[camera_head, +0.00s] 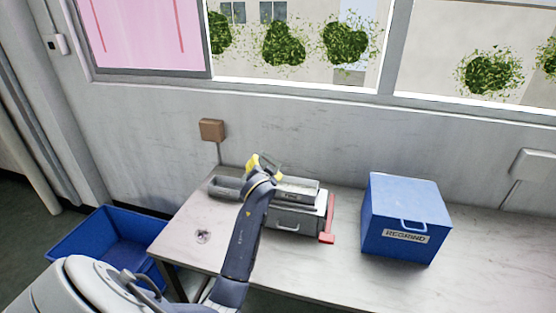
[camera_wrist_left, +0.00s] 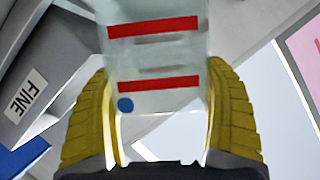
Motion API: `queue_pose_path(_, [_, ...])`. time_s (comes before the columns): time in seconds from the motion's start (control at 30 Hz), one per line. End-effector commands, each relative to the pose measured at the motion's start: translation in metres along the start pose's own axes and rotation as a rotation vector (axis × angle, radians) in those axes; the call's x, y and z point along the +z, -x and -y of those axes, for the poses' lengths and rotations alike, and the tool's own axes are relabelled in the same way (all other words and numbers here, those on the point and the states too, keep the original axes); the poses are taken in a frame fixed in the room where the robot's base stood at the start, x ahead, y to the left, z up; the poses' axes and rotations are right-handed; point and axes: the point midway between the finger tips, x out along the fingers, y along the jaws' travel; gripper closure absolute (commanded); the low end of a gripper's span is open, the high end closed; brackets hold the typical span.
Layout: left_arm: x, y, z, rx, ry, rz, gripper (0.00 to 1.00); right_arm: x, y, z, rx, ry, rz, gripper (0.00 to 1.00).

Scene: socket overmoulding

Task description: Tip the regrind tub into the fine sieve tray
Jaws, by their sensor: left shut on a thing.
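My left gripper (camera_head: 262,168) is over the grey bench unit, its yellow fingers at the unit's back edge. In the left wrist view its two yellow fingers (camera_wrist_left: 160,120) are shut on a pale, see-through tub (camera_wrist_left: 155,58) with two red bands and a blue dot. The tub's opening and contents cannot be made out. A grey tray with a FINE label (camera_wrist_left: 22,95) shows at the left of the wrist view, apart from the tub. In the head view the tub is too small and hidden to make out clearly. My right gripper is not in view.
A blue box labelled REGRIND (camera_head: 405,218) stands on the bench (camera_head: 345,270) at right. The grey unit (camera_head: 293,218) has a front handle and a red bar (camera_head: 328,222) at its right. A small round item (camera_head: 203,236) lies at left. A blue crate (camera_head: 105,243) sits on the floor.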

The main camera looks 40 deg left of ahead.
Motion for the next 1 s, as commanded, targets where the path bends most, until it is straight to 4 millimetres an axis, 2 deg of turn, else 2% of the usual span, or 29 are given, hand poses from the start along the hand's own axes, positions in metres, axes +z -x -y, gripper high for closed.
queue_pose_path(0.5, [0.016,-0.007,0.037,0.206,0.502,-0.001,0.68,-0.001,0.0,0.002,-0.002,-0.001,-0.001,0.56])
queue_pose_path(0.7, [0.018,-0.007,0.041,0.233,0.567,-0.001,0.68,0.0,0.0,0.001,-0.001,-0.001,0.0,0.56])
queue_pose_path(1.0, [0.016,-0.007,0.042,0.233,0.566,-0.002,0.68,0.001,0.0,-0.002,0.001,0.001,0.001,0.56])
